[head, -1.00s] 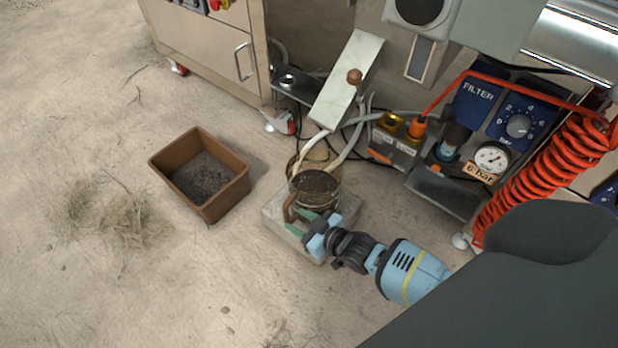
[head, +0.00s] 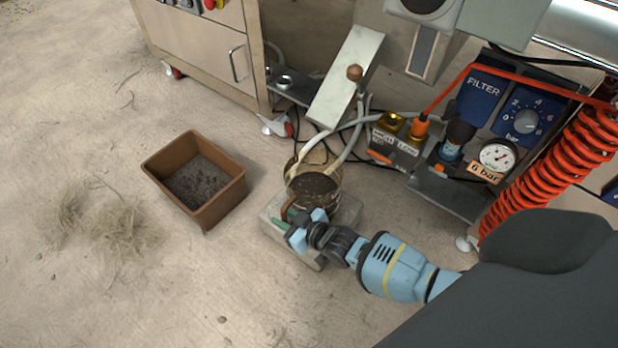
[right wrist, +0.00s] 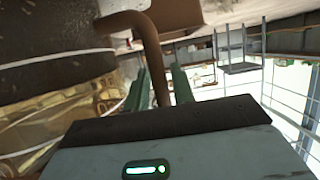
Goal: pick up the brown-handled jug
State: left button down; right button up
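The brown-handled jug (head: 316,190) stands upright on a pale stone slab (head: 268,222), with dark material at its top. Its brown handle (head: 288,206) is on the near left side. The jug's dark side (right wrist: 50,35) fills the upper left there. My left gripper is not in view.
A brown box (head: 222,207) with dark soil sits on the floor to the left. Hoses (head: 345,150) and a tilted metal plate (head: 346,78) are behind the jug. A gauge panel (head: 497,154) and an orange coiled hose (head: 545,175) stand right. The left floor is mostly clear.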

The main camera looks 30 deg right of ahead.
grip_shut()
dwell(0.9)
jog(key=shift+r, duration=0.1)
